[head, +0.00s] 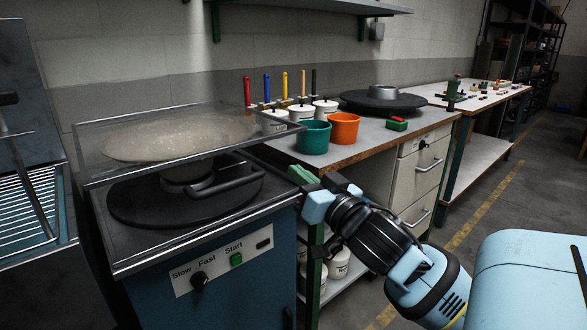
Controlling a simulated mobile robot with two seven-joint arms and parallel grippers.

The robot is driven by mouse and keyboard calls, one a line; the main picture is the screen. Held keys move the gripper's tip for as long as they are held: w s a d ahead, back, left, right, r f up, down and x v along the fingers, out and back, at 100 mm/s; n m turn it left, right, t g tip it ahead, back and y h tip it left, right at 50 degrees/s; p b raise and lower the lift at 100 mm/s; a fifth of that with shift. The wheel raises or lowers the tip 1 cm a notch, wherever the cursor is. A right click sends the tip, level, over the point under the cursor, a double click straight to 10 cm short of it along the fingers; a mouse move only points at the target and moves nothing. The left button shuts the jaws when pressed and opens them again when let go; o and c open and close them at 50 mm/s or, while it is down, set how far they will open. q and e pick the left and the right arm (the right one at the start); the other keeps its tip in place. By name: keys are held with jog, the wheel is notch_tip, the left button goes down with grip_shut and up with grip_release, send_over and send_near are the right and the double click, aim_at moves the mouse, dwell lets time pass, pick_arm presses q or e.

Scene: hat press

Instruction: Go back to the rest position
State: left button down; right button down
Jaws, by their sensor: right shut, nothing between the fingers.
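My right gripper (308,182) is at the right front of the hat press (225,250), close to the edge of the workbench. Its arm comes in from the lower right. The gripper is shut with nothing in it, and its green fingertips point toward the press. I cannot tell whether it touches the press edge. My left gripper is not in view. The press has a clear cover (150,120) over a dark round plate with a handle (225,180).
The workbench (375,150) bears a teal cup (313,138), an orange cup (344,128), white pots with coloured brushes, a black disc (383,102) and a small red-green block (397,124). Drawers (422,175) are below. A metal rack (30,205) stands at left. Floor at right is partly clear.

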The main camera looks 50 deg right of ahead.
dwell(0.4)
